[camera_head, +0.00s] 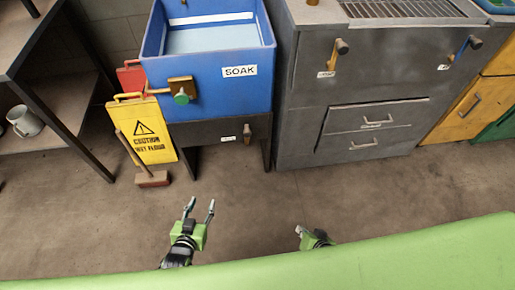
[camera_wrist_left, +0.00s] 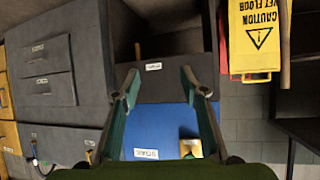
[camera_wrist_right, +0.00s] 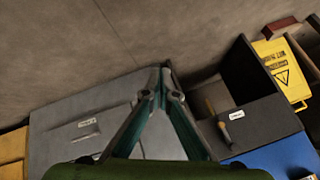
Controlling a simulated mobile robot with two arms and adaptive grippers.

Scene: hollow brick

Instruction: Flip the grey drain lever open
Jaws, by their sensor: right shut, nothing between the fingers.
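A small grey-brown lever (camera_head: 247,133) hangs on the dark panel under the blue SOAK tub (camera_head: 222,100), beside a white label too small to read. It also shows in the right wrist view (camera_wrist_right: 224,132), hanging from the panel, and in the left wrist view (camera_wrist_left: 138,50). My left gripper (camera_head: 200,208) is open and empty over the floor, in front of the tub and apart from the lever. My right gripper (camera_head: 300,231) is shut and empty, low and right of the left one, also apart from the lever. Its closed fingertips show in the right wrist view (camera_wrist_right: 162,80).
A valve with a green knob (camera_head: 181,98) sticks out from the tub's front. A yellow caution sign (camera_head: 147,138) and a brush (camera_head: 152,179) stand at its left. A grey cabinet (camera_head: 300,110) with two more levers stands right. The floor before the tub is clear.

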